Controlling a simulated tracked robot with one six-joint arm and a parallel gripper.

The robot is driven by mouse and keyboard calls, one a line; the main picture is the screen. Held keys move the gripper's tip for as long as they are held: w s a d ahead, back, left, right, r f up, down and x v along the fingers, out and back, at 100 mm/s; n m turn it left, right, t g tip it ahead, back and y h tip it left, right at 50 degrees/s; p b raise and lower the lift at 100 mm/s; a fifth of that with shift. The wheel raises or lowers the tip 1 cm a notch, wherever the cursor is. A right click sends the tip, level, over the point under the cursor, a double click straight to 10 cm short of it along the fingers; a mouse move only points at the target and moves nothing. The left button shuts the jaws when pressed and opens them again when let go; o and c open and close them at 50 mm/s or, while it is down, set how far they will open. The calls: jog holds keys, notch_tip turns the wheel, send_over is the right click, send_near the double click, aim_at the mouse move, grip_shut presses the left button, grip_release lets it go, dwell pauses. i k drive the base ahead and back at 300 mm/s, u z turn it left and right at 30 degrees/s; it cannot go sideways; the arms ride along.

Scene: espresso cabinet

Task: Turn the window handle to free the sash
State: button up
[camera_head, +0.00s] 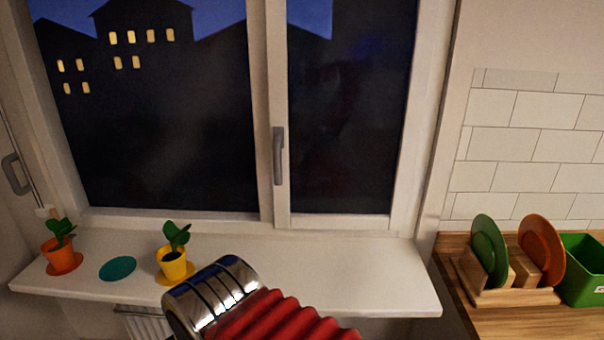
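The grey window handle (278,157) sits on the white middle post of the window and hangs straight down. The right sash (348,222) is flush with its frame and looks shut. My arm shows at the bottom middle as a red bellows and a shiny metal cylinder, below and left of the handle and apart from it. My gripper's fingers are not visible in this view.
The white sill (330,268) holds an orange pot (57,255), a teal disc (117,269) and a yellow pot (172,265). The sill under the handle is clear. At right, a wooden dish rack (512,297) and green bin (585,285) stand on the counter.

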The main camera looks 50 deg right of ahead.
aim_at(278, 142)
jog(key=k, duration=0.7)
jog(key=z, duration=0.45)
jog(key=i, duration=0.85)
jog(key=z, duration=0.65)
jog(key=i, duration=0.55)
jog(key=z, duration=0.1)
jog(key=k, duration=1)
jog(key=u, duration=0.25)
